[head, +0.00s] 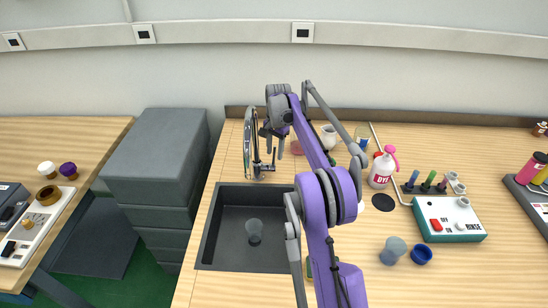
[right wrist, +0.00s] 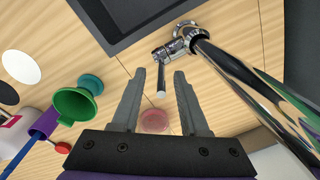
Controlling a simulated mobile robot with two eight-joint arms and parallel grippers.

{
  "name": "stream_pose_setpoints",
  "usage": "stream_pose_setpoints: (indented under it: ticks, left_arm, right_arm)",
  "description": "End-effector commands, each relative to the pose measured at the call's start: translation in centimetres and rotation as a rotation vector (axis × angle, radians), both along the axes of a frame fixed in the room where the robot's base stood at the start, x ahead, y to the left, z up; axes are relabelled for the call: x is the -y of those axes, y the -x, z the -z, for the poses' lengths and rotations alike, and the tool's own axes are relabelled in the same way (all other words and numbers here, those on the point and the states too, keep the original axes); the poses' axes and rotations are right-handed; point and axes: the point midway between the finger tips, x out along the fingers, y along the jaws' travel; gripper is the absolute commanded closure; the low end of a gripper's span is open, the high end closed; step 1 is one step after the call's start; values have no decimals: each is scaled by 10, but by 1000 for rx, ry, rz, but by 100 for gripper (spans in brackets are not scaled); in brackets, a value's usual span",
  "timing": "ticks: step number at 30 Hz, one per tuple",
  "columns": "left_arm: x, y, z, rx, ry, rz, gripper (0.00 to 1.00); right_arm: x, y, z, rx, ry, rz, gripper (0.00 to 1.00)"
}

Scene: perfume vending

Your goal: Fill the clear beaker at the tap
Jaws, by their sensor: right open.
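A clear greyish beaker (head: 254,230) stands in the dark sink (head: 203,240), apparently upright; its contents cannot be made out. The chrome tap (head: 256,165) rises at the sink's back edge. My right gripper (head: 275,142) is beside the tap, open and empty. In the right wrist view the tap's lever (right wrist: 161,82) points in between the open fingertips of my right gripper (right wrist: 160,74), with gaps visible on both sides. The tap's chrome column (right wrist: 235,70) passes to the right of the fingers. My left gripper is not in view.
Another greyish cup (head: 393,250) and a blue cup (head: 421,254) stand right of the sink. A white bottle with a pink top (head: 382,168) and a rinse box (head: 450,219) are further right. A green funnel (right wrist: 75,103) is near the fingers in the wrist view.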

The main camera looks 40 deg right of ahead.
Motion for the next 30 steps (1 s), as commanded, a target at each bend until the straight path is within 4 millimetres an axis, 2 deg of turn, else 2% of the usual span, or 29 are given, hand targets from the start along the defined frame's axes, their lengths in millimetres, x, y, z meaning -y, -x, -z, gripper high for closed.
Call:
stream_pose_setpoints:
  ticks: [1, 6, 17, 24, 30]
  left_arm:
    - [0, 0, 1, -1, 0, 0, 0]
    - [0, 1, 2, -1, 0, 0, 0]
    - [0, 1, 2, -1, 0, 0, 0]
    - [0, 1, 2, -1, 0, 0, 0]
    - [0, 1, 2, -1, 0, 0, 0]
  right_arm:
    - [0, 0, 9, 0, 0, 0, 56]
    - [0, -2, 25, 1, 0, 0, 56]
    - [0, -2, 29, 1, 0, -1, 56]
    - [0, -2, 29, 1, 0, -1, 99]
    - [0, -2, 29, 1, 0, 0, 100]
